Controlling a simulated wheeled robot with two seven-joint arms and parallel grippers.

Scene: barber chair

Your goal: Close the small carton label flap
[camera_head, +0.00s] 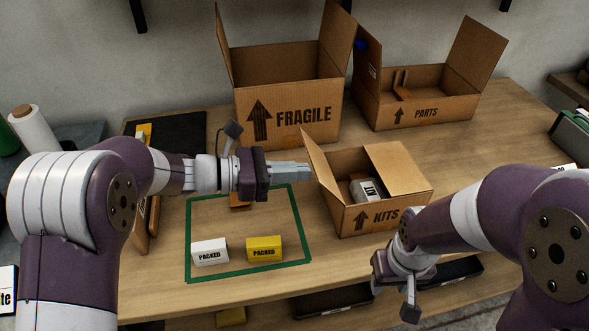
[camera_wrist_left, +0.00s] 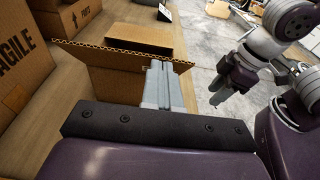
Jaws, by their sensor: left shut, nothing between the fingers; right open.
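The small carton marked KITS (camera_head: 355,219) stands on the table right of centre in the head view. Its left flap (camera_head: 321,165) stands up, tilted outward, and its right flap (camera_head: 400,168) also stands open. A grey-white item (camera_head: 368,189) lies inside. My left gripper (camera_head: 308,170) is shut and empty, its fingertips close to the left flap; I cannot tell if they touch it. In the left wrist view the fingers (camera_wrist_left: 160,75) reach up to the raised flap (camera_wrist_left: 110,62). My right gripper (camera_head: 397,290) is open and empty, low in front of the carton.
The FRAGILE carton (camera_head: 285,115) and the PARTS carton (camera_head: 425,110) stand open behind. A green outlined area (camera_head: 215,279) holds a white PACKED box (camera_head: 210,252) and a yellow one (camera_head: 264,249). Bare table (camera_head: 480,160) lies to the right of the KITS carton.

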